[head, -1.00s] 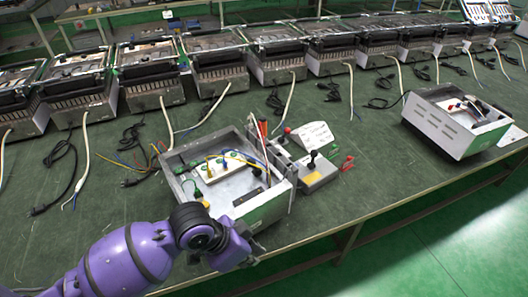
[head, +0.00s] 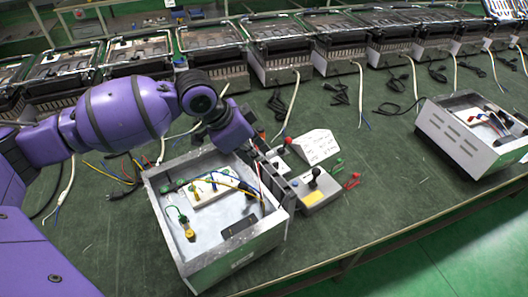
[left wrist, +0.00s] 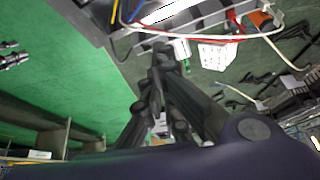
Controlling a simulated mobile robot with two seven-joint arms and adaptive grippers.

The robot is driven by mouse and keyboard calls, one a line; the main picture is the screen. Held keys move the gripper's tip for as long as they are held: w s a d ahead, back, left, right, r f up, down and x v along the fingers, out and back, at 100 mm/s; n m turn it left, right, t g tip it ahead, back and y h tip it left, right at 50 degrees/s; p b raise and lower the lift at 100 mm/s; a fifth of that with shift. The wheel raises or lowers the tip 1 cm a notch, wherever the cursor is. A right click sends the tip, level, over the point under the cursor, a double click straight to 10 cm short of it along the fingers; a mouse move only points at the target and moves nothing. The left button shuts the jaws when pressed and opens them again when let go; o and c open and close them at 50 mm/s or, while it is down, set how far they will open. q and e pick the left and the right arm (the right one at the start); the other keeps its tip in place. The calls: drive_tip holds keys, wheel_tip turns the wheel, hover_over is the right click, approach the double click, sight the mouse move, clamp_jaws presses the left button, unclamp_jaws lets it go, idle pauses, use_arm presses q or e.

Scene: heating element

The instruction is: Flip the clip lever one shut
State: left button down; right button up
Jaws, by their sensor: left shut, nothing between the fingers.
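The open metal box (head: 222,262) stands on the bench with a white terminal block (head: 205,192) and coloured wires inside. Beside its right wall is a grey test fixture (head: 322,197) with a black-knobbed lever (head: 314,175) and a red knob (head: 287,140). I cannot tell which part is clip lever one. My left gripper (head: 266,162) is at the box's back right corner, near the fixture; its tips are small and partly hidden there. In the left wrist view its fingers (left wrist: 163,58) are together and empty, close to the box edge. My right gripper is out of view.
A white sloped panel (head: 316,146) sits behind the fixture, with red and green clips (head: 350,181) to its right. A second metal box (head: 455,140) stands farther right. A row of heaters (head: 290,62) with loose cables lines the back. The bench front is clear.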

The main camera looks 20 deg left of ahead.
sight(244, 190)
use_arm(q)
wheel_tip(244, 190, down, 9)
drive_tip(key=shift+w+d+f, duration=0.2)
drive_tip(key=shift+w+d, duration=0.05)
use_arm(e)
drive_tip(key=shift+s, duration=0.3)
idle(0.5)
use_arm(q)
drive_tip(key=shift+f, duration=0.1)
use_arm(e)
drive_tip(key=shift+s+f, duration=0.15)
